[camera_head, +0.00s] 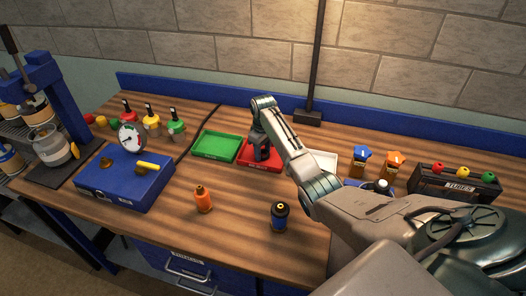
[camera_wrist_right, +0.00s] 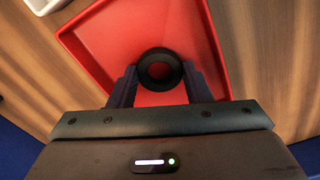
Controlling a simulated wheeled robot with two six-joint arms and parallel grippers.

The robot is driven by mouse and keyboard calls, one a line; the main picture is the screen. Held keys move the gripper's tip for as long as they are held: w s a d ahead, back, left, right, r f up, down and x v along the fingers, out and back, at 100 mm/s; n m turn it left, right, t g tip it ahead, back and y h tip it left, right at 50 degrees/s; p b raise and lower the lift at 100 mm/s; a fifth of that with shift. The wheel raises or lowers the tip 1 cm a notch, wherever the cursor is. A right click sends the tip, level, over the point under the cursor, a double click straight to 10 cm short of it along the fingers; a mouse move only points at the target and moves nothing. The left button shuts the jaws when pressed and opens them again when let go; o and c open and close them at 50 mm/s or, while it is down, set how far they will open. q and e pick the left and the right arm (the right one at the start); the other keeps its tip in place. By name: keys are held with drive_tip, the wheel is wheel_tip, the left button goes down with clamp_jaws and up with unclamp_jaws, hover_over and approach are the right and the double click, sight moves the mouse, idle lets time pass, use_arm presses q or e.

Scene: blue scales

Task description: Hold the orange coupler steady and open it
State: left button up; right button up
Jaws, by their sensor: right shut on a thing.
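The orange coupler (camera_head: 203,199) stands upright on the wooden bench, left of centre and in front of the trays. My right gripper (camera_head: 264,154) is over the red tray (camera_head: 245,163), well behind and to the right of the coupler. In the wrist view, my right gripper (camera_wrist_right: 160,85) is shut on a black ring-shaped thing (camera_wrist_right: 159,53), held between its fingers above the red tray floor (camera_wrist_right: 206,45). I cannot tell whether the ring touches the tray. My left gripper is not in view.
A dark blue coupler-like piece (camera_head: 280,216) stands right of the orange one. A blue case (camera_head: 125,184) with a gauge (camera_head: 132,138) is at left. A green tray (camera_head: 215,146) adjoins the red one. A tube rack (camera_head: 454,185) is at right. The bench around the orange coupler is clear.

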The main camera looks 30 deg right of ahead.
drive_tip(key=o, duration=1.1)
drive_tip(key=shift+f, duration=0.15)
drive_tip(key=shift+r+b, duration=0.95)
drive_tip(key=shift+r, duration=5.25)
